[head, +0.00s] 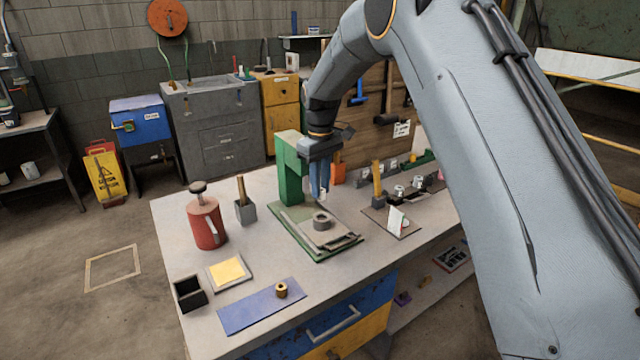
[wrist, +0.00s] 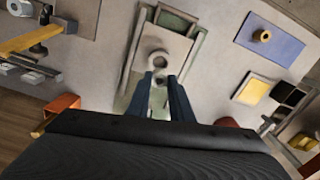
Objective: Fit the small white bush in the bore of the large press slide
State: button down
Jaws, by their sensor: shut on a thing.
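The large press slide (head: 345,240) is a grey plate on the green press's base, with a round grey collar (head: 322,221) around a dark bore. In the wrist view the collar (wrist: 158,58) lies just beyond my fingertips. My gripper (head: 320,192) points down above the slide, in front of the green press column. It is shut on the small white bush (head: 323,195), which also shows between the fingertips in the wrist view (wrist: 160,78). The bush appears above the collar and apart from it. The fingers hide part of the bush.
The green press column (head: 290,170) stands close behind my gripper. A brass bush (head: 281,290) sits on a blue mat (head: 245,312). A red can (head: 206,222), a black box (head: 189,293) and a yellow pad (head: 229,271) stand left. A brown board (head: 378,222) with small parts lies right.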

jog(key=shift+f+b, duration=0.95)
jog(key=shift+f, duration=1.5)
jog(key=shift+s+d+f+b, duration=0.1)
jog(key=shift+f+b, duration=0.35)
jog(key=shift+f, duration=0.85)
jog(key=c, duration=1.5)
grip_release()
jog(key=shift+r+b, duration=1.15)
jog(key=shift+r, duration=2.8)
